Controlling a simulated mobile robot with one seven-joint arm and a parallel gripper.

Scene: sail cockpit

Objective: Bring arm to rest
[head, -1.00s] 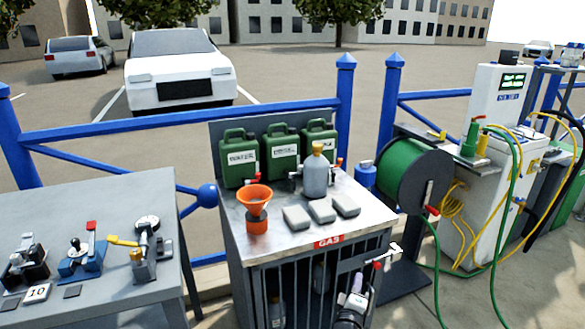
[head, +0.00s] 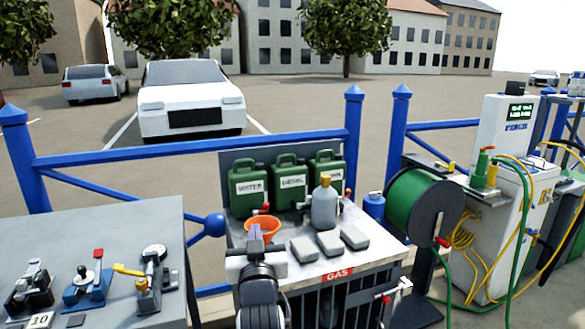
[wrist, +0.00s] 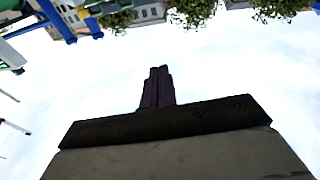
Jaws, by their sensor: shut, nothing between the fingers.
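My gripper (head: 254,234) shows in the head view at the lower middle, in front of the metal-topped gas cabinet (head: 300,268). Its fingers point up and are together with nothing between them. They overlap the lower part of the orange funnel (head: 264,224) in the picture; I cannot tell the gap between them. In the wrist view the closed dark fingers (wrist: 157,88) stand against bright sky. My arm hides part of the cabinet's front.
Green jerry cans (head: 288,182), a grey bottle (head: 324,204) and grey blocks (head: 329,243) stand on the cabinet. A grey table (head: 110,225) with valves is at left. A hose reel (head: 412,205) and a white pump (head: 505,215) are at right. A blue railing (head: 180,147) runs behind.

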